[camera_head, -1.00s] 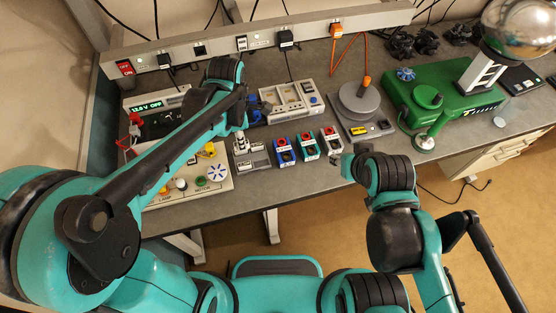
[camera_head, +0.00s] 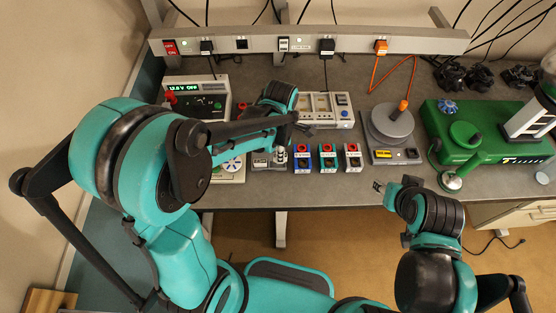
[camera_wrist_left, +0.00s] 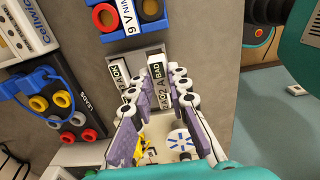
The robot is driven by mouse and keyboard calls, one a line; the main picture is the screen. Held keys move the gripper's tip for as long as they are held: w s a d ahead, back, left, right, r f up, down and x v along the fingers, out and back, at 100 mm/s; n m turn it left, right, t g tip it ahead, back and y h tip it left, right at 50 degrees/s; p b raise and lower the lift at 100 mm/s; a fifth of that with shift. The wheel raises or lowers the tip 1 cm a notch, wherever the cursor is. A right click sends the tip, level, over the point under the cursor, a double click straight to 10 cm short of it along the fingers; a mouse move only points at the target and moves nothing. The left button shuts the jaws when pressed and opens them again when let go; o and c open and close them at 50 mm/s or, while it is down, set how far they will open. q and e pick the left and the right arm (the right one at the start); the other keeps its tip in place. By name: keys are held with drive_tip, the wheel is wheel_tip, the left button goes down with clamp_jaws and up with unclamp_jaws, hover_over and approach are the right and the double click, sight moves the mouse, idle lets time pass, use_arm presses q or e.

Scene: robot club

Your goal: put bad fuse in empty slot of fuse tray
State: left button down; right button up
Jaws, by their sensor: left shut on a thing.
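In the left wrist view, my left gripper (camera_wrist_left: 152,90) is shut on the bad fuse (camera_wrist_left: 157,78), a white block labelled BAD and 2 A. Another white fuse marked OK (camera_wrist_left: 121,74) stands just left of it. The grey fuse tray (camera_wrist_left: 150,53) lies beneath them; it also shows in the head view (camera_head: 260,161), partly behind my left arm. I cannot tell whether the bad fuse is seated in the tray or above it. My right gripper (camera_head: 379,187) is over the bench's front edge, apart from the fuses; its jaws are too small to read.
Blue (camera_head: 302,158), teal (camera_head: 327,158) and white (camera_head: 352,157) blocks stand right of the tray. A power supply (camera_head: 205,88) is at the left, a grey meter (camera_head: 335,109) behind, and a round-plated stand (camera_head: 391,121) and green machine (camera_head: 468,137) at the right.

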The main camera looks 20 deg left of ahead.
sight(260, 163)
use_arm(q)
drive_tip(key=shift+w+a+f, duration=0.3)
drive_tip(key=shift+a+f, duration=0.15)
drive_tip(key=shift+a, duration=0.1)
wheel_tip(260, 163, down, 3)
drive_tip(key=shift+f+b, duration=0.15)
drive_tip(key=shift+b, duration=0.55)
drive_tip(key=shift+f, duration=0.3)
drive_tip(key=shift+f, duration=0.1)
drive_tip(key=c, duration=1.5)
unclamp_jaws()
drive_tip(key=shift+o, duration=0.2)
